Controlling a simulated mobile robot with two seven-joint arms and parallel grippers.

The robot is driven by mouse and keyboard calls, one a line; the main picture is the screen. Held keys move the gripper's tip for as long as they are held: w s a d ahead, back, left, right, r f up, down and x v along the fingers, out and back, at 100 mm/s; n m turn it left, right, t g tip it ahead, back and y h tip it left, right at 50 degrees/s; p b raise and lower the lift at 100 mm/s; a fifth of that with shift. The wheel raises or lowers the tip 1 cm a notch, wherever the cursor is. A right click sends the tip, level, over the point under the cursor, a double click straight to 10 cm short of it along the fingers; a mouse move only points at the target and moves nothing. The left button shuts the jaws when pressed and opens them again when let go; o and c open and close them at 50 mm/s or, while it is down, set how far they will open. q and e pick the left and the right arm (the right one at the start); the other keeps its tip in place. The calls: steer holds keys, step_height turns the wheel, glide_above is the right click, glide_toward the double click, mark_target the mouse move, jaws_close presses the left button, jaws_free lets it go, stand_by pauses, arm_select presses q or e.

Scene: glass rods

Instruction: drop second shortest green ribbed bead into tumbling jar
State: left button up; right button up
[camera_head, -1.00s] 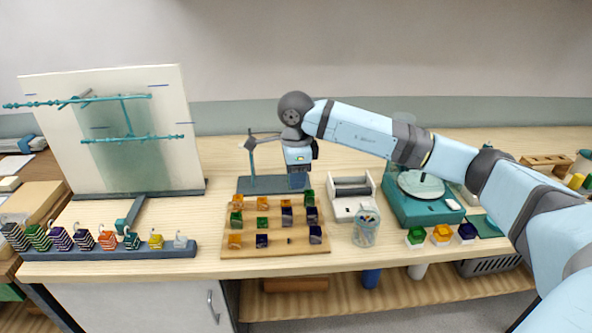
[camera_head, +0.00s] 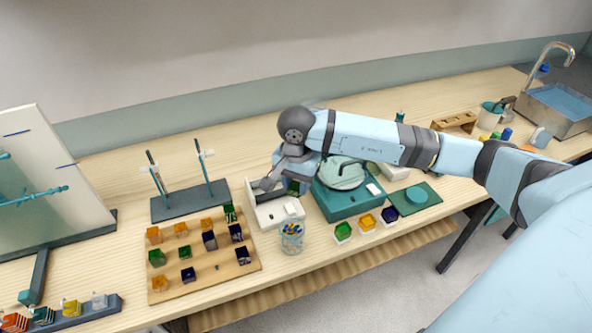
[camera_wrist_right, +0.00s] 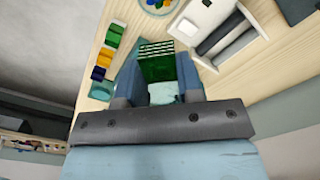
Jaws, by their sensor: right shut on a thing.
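My right gripper (camera_head: 290,188) is shut on a green ribbed bead (camera_wrist_right: 157,66) with pale stripes along its end. The bead shows between the fingers in the right wrist view. In the head view the gripper hangs over the white roller device, and the bead is mostly hidden. A clear jar (camera_head: 291,238) with small coloured pieces inside stands in front of that device, below the gripper; part of it shows at the top of the right wrist view (camera_wrist_right: 158,5). A wooden board (camera_head: 205,281) holds rows of green, orange and dark blue beads. My left gripper is out of view.
The white roller device (camera_head: 262,212) lies between the board and a teal machine (camera_head: 346,205). Small green (camera_head: 343,231), yellow (camera_head: 367,221) and blue (camera_head: 389,215) dishes line the front edge. A stand with two upright rods (camera_head: 188,203) is behind the board.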

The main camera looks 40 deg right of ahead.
mark_target(297, 196)
steer(key=shift+s+f+b, duration=0.15)
steer(key=shift+f+b, duration=0.15)
steer(key=shift+f, duration=0.45)
step_height(297, 196, down, 3)
steer(key=shift+b, duration=0.45)
steer(key=shift+f, duration=0.7)
steer(key=o, duration=1)
steer(key=shift+r, duration=0.15)
